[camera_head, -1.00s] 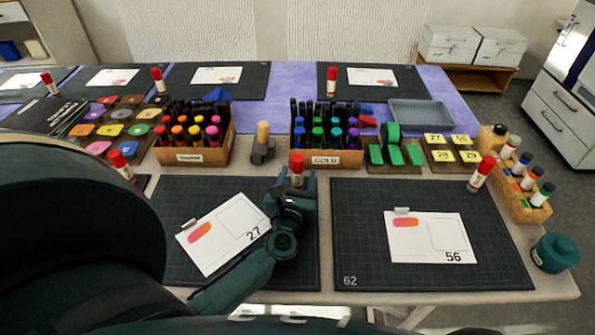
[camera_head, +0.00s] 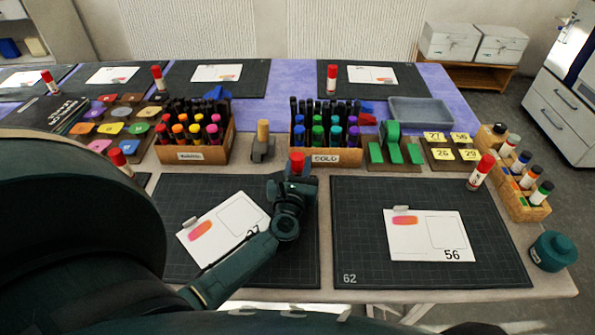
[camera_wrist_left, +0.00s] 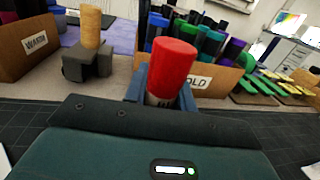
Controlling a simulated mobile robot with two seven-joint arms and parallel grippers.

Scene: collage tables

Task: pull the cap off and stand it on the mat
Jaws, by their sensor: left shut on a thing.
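A glue stick with a red cap (camera_head: 297,160) stands upright at the back right edge of the dark left mat (camera_head: 185,265). The cap is on it. My left gripper (camera_head: 292,177) is shut on the glue stick, with its fingers around the white body below the cap. The wrist view shows the red cap (camera_wrist_left: 171,66) rising above the fingers, with a bit of white body (camera_wrist_left: 158,101) between them. The gripper hides most of the body in the head view. My right gripper is not in view.
A card (camera_head: 215,238) lies on the left mat, partly under my arm. Marker crates labelled WARM (camera_head: 192,156) and COLD (camera_head: 326,158) and a stamp (camera_head: 263,143) stand behind. The right mat (camera_head: 380,290) holds card 56 (camera_head: 425,237) and another glue stick (camera_head: 480,172).

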